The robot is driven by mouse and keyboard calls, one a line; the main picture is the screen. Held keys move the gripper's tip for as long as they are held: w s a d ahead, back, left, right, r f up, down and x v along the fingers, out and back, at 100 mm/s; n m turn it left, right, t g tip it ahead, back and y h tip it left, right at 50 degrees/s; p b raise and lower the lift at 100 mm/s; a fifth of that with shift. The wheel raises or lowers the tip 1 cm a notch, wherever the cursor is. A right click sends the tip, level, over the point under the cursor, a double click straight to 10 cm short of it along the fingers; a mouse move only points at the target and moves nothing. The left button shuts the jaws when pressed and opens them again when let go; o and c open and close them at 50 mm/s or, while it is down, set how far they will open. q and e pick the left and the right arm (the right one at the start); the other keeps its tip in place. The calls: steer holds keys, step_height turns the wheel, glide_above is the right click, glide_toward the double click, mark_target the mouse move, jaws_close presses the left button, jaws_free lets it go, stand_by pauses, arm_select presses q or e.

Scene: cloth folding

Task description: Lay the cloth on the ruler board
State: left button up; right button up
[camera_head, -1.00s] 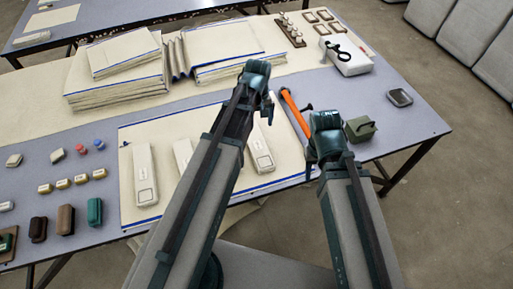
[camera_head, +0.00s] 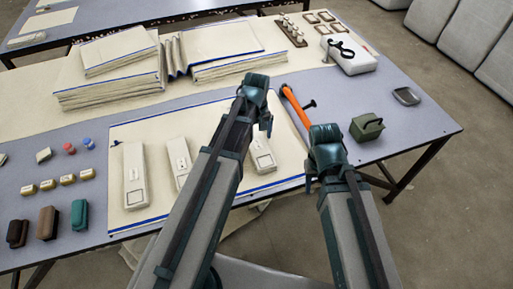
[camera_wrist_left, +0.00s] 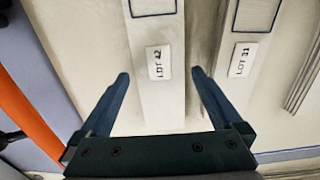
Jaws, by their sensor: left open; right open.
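A cream cloth with blue edges (camera_head: 215,188) lies flat on the grey table's front part, also visible in the left wrist view (camera_wrist_left: 100,45). Long pale blocks rest on it: a left one (camera_head: 135,175), a middle one (camera_head: 180,160) and a right one (camera_head: 262,152). I cannot pick out the ruler board for certain. My left gripper (camera_head: 264,122) is over the cloth near the right block. In the wrist view its open fingers (camera_wrist_left: 160,75) straddle a block labelled LOT 42 (camera_wrist_left: 155,100), with no grip seen. My right gripper (camera_head: 311,180) is at the cloth's right edge, empty.
Folded cloth stacks (camera_head: 108,80) stand at the back. An orange-handled tool (camera_head: 294,108) lies right of the cloth, near a green box (camera_head: 367,127) and a dark tray (camera_head: 405,96). Small coloured blocks (camera_head: 79,214) sit at left. The right table corner is fairly clear.

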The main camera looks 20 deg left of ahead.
arm_select(q)
step_height(320, 180, down, 2)
steer(key=shift+f+b, duration=0.1)
steer(key=shift+b, duration=0.45)
arm_select(e)
step_height(320, 180, down, 2)
steer(key=shift+f, duration=0.1)
arm_select(q)
steer(key=c, duration=1.4)
steer(key=shift+o, duration=0.2)
steer(key=shift+r, duration=0.3)
arm_select(e)
steer(key=shift+r, duration=0.25)
